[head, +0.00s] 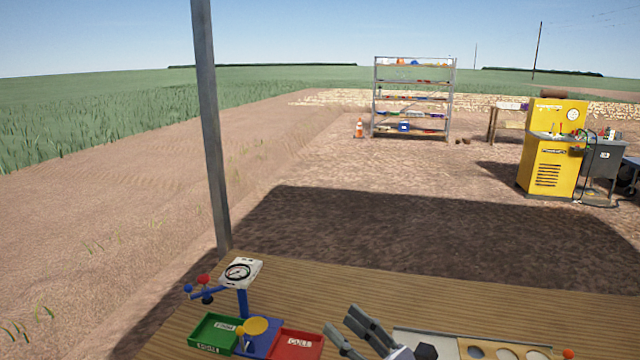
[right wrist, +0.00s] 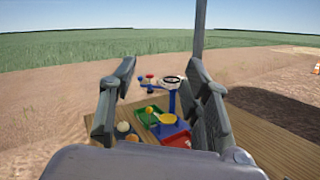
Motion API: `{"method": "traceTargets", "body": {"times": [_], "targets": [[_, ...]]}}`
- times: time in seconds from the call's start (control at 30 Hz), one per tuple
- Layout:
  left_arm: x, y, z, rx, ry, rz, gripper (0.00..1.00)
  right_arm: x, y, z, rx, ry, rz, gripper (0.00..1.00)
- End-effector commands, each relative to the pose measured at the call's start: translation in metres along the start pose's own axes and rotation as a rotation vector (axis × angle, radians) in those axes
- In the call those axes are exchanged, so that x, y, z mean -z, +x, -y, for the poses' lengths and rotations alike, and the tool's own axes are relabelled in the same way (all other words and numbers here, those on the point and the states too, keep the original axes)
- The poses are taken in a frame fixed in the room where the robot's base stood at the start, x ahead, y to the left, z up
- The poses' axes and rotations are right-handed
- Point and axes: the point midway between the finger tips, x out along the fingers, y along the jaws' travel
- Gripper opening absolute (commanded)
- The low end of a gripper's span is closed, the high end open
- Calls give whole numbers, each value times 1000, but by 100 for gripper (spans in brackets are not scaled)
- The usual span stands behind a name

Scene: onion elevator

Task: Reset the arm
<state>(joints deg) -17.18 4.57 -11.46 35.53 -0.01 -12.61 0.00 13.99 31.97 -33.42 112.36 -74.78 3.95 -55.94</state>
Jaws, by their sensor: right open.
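My right gripper (head: 348,326) is at the bottom middle of the head view, over the wooden table, to the right of the red tray. In the right wrist view, the fingers of the right gripper (right wrist: 160,85) stand wide apart with nothing between their tips. The gripper is open and empty. Beyond it, between the fingers, the dial scale (right wrist: 172,82) on its blue stand shows. My left gripper is not in view.
On the wooden table (head: 400,290) stand a dial scale (head: 240,272), a green tray (head: 205,333) and a red tray (head: 300,345) marked CULL. A pale panel with round openings (head: 450,345) lies to the right. A grey post (head: 210,130) rises at the table's far edge.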

Motion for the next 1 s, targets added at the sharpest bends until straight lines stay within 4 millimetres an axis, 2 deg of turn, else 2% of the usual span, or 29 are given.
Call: {"method": "traceTargets", "body": {"times": [0.03,0.07,0.17,0.27,0.3,0.37,0.4,0.5,0.6,0.7,0.87,0.9,1.0], "targets": [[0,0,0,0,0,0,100,-12,-11,10,105,227,99,44],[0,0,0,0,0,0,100,-18,-19,19,170,359,158,44],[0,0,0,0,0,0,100,-18,-59,56,403,799,342,44],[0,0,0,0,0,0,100,11,-115,87,661,1217,515,44],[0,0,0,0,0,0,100,29,-140,94,770,1373,582,44],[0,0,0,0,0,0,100,58,-175,96,931,1578,673,44],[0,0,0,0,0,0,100,76,-197,93,1031,1695,728,44],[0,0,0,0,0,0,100,115,-243,75,1258,1917,838,44],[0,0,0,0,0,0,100,142,-276,52,1440,2062,920,44],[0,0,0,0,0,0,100,161,-302,28,1601,2163,982,44],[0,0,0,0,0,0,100,182,-335,-13,1836,2275,1064,44],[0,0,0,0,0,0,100,186,-343,-24,-1865,-2258,-1065,44],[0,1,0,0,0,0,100,199,-356,-42,-1853,-2138,-1026,44]]}}
